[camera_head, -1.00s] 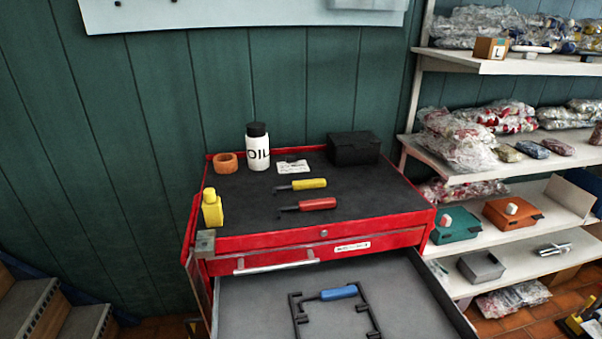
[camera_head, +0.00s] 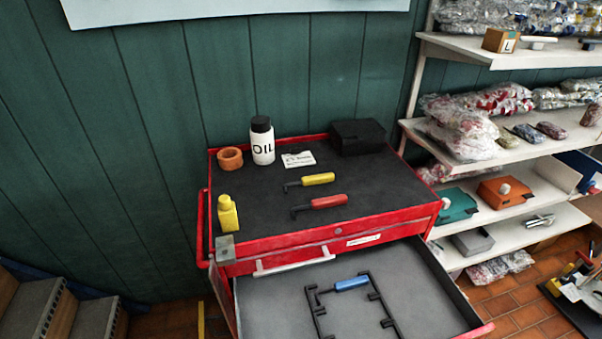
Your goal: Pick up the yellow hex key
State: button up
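The yellow hex key (camera_head: 316,180) lies on the dark top of the red tool cart (camera_head: 400,222), its bent black end pointing left. A red hex key (camera_head: 327,201) lies just in front of it, roughly parallel and apart from it. A blue hex key (camera_head: 350,284) lies in the open grey drawer below, at a black frame-shaped holder (camera_head: 318,310). My gripper is not in view.
On the cart top stand a yellow bottle (camera_head: 228,214), an orange ring (camera_head: 230,158), a white OIL bottle (camera_head: 262,141), a card (camera_head: 298,160) and a black box (camera_head: 357,137). The open drawer (camera_head: 440,305) juts forward. Shelves (camera_head: 520,142) stand at right, stairs (camera_head: 35,305) at left.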

aim_at(329, 177)
jog(key=i+j+z, duration=0.1)
jog(key=j, duration=0.55)
jog(key=i+j+z, duration=0.1)
jog(key=i+j, duration=0.15)
jog(key=j, duration=0.45)
jog(key=i+j, duration=0.1)
jog(key=j, duration=0.6)
jog(key=i+j+z, duration=0.15)
jog(key=j, duration=0.55)
jog(key=i+j+z, duration=0.1)
jog(key=j, duration=0.6)
